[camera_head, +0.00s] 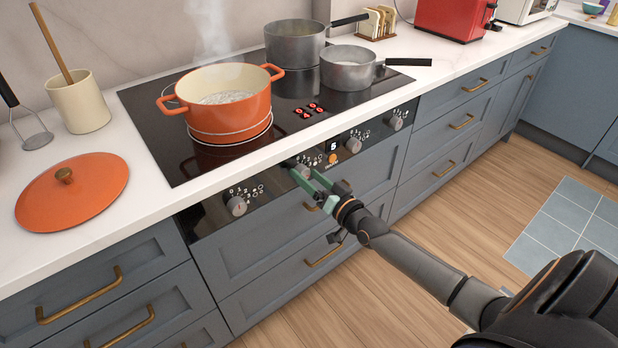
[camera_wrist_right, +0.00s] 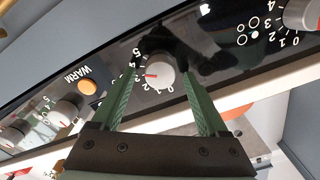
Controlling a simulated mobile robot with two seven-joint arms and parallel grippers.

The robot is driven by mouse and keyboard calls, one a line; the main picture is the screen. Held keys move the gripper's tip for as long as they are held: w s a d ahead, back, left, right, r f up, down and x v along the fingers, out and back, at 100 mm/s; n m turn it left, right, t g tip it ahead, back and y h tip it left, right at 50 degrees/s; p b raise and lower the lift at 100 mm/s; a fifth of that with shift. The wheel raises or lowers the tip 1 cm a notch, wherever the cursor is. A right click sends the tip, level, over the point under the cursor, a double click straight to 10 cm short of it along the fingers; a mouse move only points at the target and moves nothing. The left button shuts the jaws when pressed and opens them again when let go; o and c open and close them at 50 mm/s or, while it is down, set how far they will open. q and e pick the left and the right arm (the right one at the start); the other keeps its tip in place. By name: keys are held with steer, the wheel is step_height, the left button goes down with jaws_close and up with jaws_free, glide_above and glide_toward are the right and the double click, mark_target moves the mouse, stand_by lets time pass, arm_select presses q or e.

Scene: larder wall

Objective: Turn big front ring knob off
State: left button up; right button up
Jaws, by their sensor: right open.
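A round grey knob (camera_wrist_right: 160,73) sits on the black control panel, with a red mark pointing towards the middle of its printed numbers, away from 0. It shows partly in the head view (camera_head: 302,170), second from the left. My right gripper (camera_head: 305,181) reaches the panel there. Its green fingers (camera_wrist_right: 158,82) are open, one on each side of this knob in the wrist view; I cannot tell whether they touch it. An orange pot (camera_head: 228,112) with steaming contents stands on the front left ring of the black hob (camera_head: 180,150). My left gripper is not in view.
Other knobs sit left (camera_head: 237,205) and right (camera_head: 353,145) on the panel. An orange WARM button (camera_wrist_right: 88,87) is nearby. Two grey pots (camera_head: 295,46) stand farther back. An orange lid (camera_head: 95,200) lies on the white counter. The floor in front is clear.

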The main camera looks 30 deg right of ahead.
jaws_close()
stand_by(0.6)
